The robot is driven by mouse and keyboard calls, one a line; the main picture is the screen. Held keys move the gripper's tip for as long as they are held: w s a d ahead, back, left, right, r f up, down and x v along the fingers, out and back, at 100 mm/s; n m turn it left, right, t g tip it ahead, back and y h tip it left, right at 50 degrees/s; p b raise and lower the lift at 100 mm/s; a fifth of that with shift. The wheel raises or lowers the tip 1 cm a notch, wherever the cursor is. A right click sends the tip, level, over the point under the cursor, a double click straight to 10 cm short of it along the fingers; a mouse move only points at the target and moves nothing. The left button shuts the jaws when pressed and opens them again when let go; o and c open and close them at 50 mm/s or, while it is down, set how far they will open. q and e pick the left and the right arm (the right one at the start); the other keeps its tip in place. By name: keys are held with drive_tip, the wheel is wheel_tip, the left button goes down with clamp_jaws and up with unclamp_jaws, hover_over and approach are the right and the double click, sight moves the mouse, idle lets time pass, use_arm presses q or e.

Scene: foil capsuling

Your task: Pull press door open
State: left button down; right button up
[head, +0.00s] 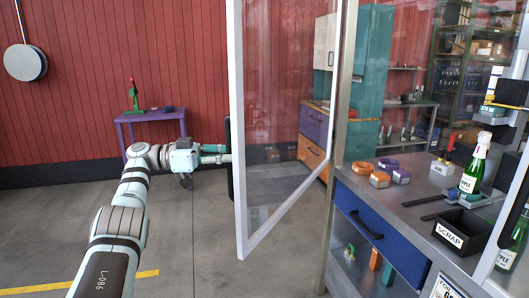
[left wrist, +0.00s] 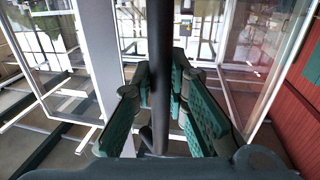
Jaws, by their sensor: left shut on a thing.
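The press door (head: 239,80) is a clear panel in a white frame. It stands swung open from the steel post of the press, towards the left of the head view. Its dark upright bar handle (head: 229,132) is on the outer edge. My left gripper (head: 226,156) reaches it from the left and is shut on the handle. In the left wrist view the black handle (left wrist: 160,35) runs upright between the two green-padded fingers (left wrist: 161,85). The pale door frame (left wrist: 97,45) is beside it. My right gripper is not in view.
The press bench (head: 410,185) on the right holds orange and purple rings (head: 388,164), a green bottle (head: 474,165) and a black SCRAP bin (head: 461,231). A purple table (head: 150,115) stands by the red wall. The floor (head: 190,240) left of the door is clear.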

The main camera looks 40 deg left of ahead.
use_arm(q)
drive_tip(key=shift+a, duration=0.15)
drive_tip(key=c, duration=1.6)
unclamp_jaws()
drive_tip(key=shift+w+f, duration=0.1)
drive_tip(key=shift+o, duration=0.2)
